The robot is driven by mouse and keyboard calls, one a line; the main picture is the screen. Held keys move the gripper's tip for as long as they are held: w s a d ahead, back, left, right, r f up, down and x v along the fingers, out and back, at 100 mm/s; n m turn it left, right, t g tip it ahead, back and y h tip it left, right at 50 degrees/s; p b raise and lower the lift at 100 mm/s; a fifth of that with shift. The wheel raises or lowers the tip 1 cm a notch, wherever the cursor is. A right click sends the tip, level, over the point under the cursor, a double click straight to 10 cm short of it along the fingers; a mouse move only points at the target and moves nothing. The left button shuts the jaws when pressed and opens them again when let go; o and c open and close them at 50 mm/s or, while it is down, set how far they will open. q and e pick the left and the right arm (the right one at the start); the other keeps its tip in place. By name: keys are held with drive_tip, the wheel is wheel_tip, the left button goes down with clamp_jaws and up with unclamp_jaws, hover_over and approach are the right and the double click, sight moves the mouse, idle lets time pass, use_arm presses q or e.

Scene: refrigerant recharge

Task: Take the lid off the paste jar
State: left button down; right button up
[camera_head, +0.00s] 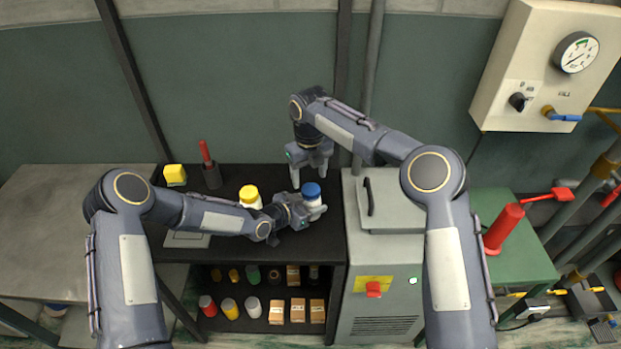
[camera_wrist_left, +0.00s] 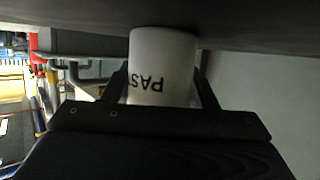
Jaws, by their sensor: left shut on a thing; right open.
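The paste jar (camera_head: 316,210) is white with a blue lid (camera_head: 311,189), upright on the black bench top. My left gripper (camera_head: 308,214) is shut around the jar's body from the left. In the left wrist view the jar (camera_wrist_left: 160,62) sits between the two fingers, with part of its "PAS" lettering showing upside down; the lid is not clear there. My right gripper (camera_head: 312,178) is open and points down, just above and behind the blue lid. I cannot tell whether its fingers touch the lid.
A white jar with a yellow lid (camera_head: 249,195) stands behind my left forearm. A grey machine (camera_head: 381,270) stands close on the right. Shelves below hold bottles and boxes.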

sight(311, 189)
drive_tip(key=m, duration=0.5)
drive_tip(key=shift+d+m, duration=0.1)
drive_tip(key=shift+m, duration=0.3)
drive_tip(key=m, duration=0.5)
drive_tip(key=shift+s, duration=0.15)
drive_tip(key=m, duration=0.5)
drive_tip(key=shift+r, duration=0.15)
drive_tip(key=m, duration=0.6)
drive_tip(key=shift+r, duration=0.2)
drive_tip(key=m, duration=0.5)
drive_tip(key=shift+r, duration=0.3)
drive_tip(key=m, duration=0.5)
drive_tip(key=shift+r+m, duration=0.3)
drive_tip(key=m, duration=0.4)
drive_tip(key=shift+r+m, duration=0.4)
drive_tip(key=m, duration=0.4)
drive_tip(key=shift+w+r, duration=0.25)
drive_tip(key=shift+r, duration=0.05)
drive_tip(key=shift+m, duration=0.3)
drive_tip(key=shift+f, duration=3.95)
